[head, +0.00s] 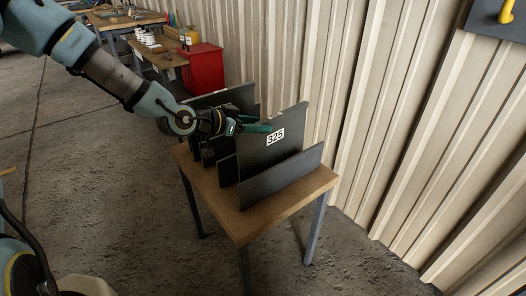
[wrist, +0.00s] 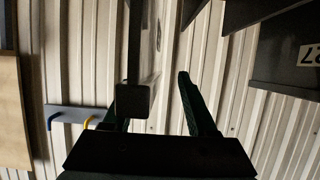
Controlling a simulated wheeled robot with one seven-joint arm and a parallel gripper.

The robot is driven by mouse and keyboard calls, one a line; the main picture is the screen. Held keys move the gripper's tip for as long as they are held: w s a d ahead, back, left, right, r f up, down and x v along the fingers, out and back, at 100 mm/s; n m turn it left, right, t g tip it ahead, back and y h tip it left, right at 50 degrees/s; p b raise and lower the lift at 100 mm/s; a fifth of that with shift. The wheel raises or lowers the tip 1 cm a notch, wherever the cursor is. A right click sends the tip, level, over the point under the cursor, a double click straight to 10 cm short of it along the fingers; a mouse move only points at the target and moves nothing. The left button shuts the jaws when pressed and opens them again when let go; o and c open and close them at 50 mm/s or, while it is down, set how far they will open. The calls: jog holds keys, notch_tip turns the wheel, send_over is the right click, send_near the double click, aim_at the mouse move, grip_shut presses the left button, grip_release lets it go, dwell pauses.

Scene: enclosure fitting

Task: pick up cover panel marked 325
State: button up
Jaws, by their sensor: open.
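The cover panel marked 325 (head: 275,150) is a dark upright sheet with a white label, standing among other dark panels on a small wooden-topped table (head: 262,218). My gripper (head: 243,127) is at its upper left edge in the head view, with a green finger overlapping its face. In the wrist view my gripper (wrist: 160,92) is open, and a dark panel seen edge-on (wrist: 135,45) lies near the left finger. I cannot tell whether this is panel 325 or whether a finger touches it.
A low dark plate (head: 281,177) stands in front of panel 325, and other panels (head: 222,97) stand behind. The corrugated wall (head: 350,90) is close behind the table. A red bin (head: 201,70) and a workbench (head: 125,20) are farther back. Floor to the left is clear.

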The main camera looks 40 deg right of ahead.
jog(key=shift+d+f, duration=0.15)
jog(key=shift+d, duration=0.05)
grip_shut()
dwell(0.3)
dwell(0.9)
